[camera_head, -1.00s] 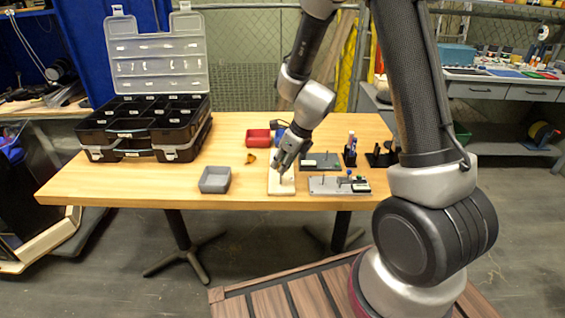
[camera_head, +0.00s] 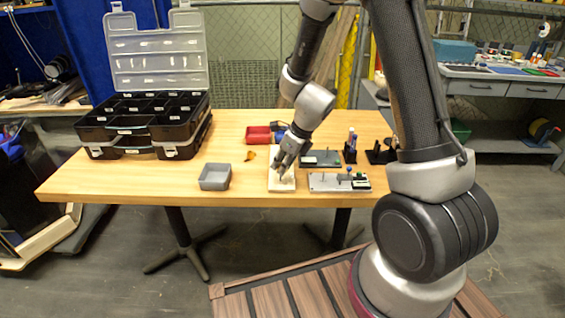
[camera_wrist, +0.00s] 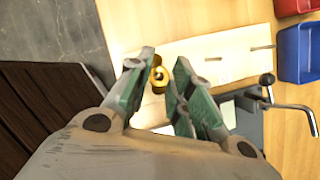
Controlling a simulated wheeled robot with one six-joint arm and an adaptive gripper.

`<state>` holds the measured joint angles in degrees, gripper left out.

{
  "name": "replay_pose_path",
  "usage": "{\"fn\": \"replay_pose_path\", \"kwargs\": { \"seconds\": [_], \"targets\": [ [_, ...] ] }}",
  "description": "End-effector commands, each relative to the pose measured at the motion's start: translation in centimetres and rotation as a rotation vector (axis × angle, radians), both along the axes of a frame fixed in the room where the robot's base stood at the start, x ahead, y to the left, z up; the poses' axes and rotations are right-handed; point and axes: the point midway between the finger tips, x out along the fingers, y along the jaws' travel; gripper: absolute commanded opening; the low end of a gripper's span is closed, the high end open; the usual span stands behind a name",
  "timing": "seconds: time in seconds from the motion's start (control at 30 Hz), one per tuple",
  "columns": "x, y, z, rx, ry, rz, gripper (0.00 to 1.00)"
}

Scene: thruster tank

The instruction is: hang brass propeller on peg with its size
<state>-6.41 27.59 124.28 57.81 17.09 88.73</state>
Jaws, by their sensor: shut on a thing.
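A small brass-coloured piece, which I take for the brass propeller (camera_wrist: 158,75), shows between the green-padded fingertips of my gripper (camera_wrist: 160,70) in the wrist view. My gripper is shut on it, and the fingers hide part of it. A pale board (camera_wrist: 200,48) lies under and beside the fingertips, with thin dark pegs (camera_wrist: 262,47) on it. In the head view, my gripper (camera_head: 282,174) points down over the pale board (camera_head: 283,186). I cannot read any size marks, nor tell whether the propeller touches a peg.
A red bin (camera_head: 258,135) and a blue bin (camera_head: 279,138) stand behind the board. A grey tray (camera_head: 214,177) and a small orange-brown thing (camera_head: 250,156) lie left. Grey fixtures (camera_head: 325,183) with upright parts stand close on the right. The table's front left is clear.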

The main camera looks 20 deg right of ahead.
Motion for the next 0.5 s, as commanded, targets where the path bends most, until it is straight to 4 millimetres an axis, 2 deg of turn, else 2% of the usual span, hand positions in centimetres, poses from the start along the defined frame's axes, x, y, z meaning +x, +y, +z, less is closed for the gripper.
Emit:
{"fn": "replay_pose_path", "kwargs": {
  "seconds": [0.5],
  "targets": [
    [-0.02, -0.02, -0.69, 0.000, 0.002, -0.001, 0.00]
  ]
}}
